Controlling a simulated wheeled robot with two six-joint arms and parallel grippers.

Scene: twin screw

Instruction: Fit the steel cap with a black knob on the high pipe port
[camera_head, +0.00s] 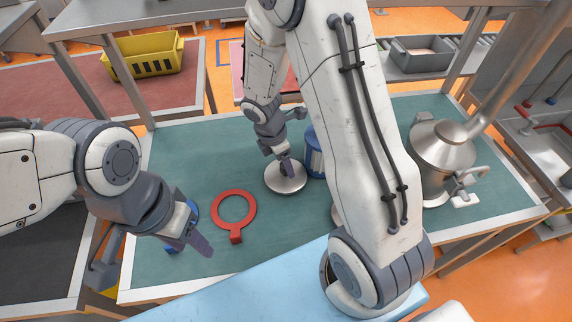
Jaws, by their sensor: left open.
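A round steel cap (287,184) is on the green bench top, left of my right arm. My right gripper (287,167) points down over its middle and hides any black knob. The frame does not show whether its fingers are closed on the knob. My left gripper (191,236) is open near the left front of the bench, apart from the cap. A steel vessel (441,152) stands at the right with a thick pipe (508,72) rising from it. I cannot make out which part is the high port.
A red ring with a tab (236,236) lies between my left gripper and the cap. A blue and silver canister (315,163) stands beside the cap. Blue parts (193,209) are partly hidden by my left gripper. My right arm covers the bench's middle. A yellow crate (148,55) is behind.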

